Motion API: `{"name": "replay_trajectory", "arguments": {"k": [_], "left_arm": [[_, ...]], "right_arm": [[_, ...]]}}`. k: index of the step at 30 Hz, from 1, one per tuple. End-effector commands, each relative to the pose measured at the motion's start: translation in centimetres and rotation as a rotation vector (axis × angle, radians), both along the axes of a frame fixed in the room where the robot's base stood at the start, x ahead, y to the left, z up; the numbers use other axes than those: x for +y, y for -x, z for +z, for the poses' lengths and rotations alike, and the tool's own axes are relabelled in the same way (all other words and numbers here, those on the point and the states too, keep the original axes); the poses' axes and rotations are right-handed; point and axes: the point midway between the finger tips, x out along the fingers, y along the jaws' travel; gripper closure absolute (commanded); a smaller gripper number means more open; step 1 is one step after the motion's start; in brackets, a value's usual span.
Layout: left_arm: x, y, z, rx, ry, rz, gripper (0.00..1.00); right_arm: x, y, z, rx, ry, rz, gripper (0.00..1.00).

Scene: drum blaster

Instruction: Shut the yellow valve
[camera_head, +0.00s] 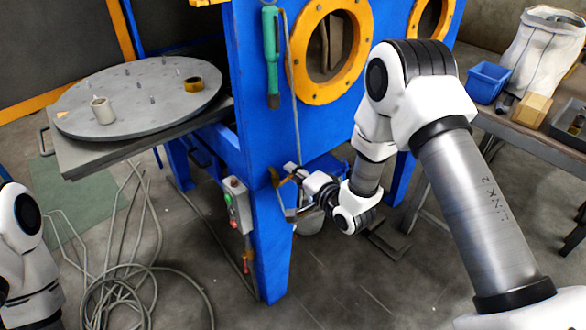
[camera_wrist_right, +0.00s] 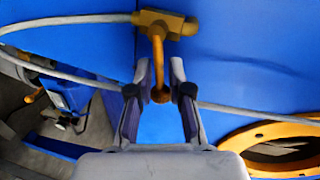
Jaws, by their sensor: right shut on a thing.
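The yellow valve (camera_wrist_right: 168,24) is mounted on the blue cabinet wall, with a hose running from its left side. Its lever (camera_wrist_right: 158,55) points down in the right wrist view, with a rounded end between my fingers. My right gripper (camera_wrist_right: 160,78) is shut on the lever near its end. In the head view my right gripper (camera_head: 292,178) is at the front corner of the blue cabinet, and the valve (camera_head: 274,178) shows only as a small yellow bit there. My left gripper is out of view; only part of my left arm shows.
The blue cabinet (camera_head: 258,140) has round orange-framed openings (camera_head: 298,70) and a green-handled tool (camera_head: 270,50) hanging on it. A control box (camera_head: 237,205) sits on its leg. A round turntable (camera_head: 140,100) stands left, loose hoses (camera_head: 130,295) lie on the floor, and a cluttered table (camera_head: 530,140) stands right.

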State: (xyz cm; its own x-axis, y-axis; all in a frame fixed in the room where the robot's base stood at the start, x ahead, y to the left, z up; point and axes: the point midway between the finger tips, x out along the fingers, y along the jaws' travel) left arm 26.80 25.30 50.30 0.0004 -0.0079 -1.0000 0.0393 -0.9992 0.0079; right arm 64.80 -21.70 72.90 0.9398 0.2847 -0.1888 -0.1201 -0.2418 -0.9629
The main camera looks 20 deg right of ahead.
Motion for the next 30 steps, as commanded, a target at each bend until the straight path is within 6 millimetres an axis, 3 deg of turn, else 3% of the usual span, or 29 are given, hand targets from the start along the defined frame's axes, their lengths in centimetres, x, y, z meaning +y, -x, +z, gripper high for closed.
{"name": "replay_trajectory", "arguments": {"k": [12, 27, 28, 30], "left_arm": [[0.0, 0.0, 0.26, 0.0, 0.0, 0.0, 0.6], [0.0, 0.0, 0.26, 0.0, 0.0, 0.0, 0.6], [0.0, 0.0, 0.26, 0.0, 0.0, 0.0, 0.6], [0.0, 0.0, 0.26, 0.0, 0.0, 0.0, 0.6]], "right_arm": [[-0.18, -0.12, -0.81, 0.061, -0.177, -0.003, 1.0], [-0.18, -0.1, -0.94, 0.069, -0.195, -0.003, 1.0], [-0.19, -0.09, -0.95, 0.069, -0.195, -0.003, 0.71], [-0.17, -0.08, -0.95, 0.069, -0.195, -0.003, 0.55]]}}
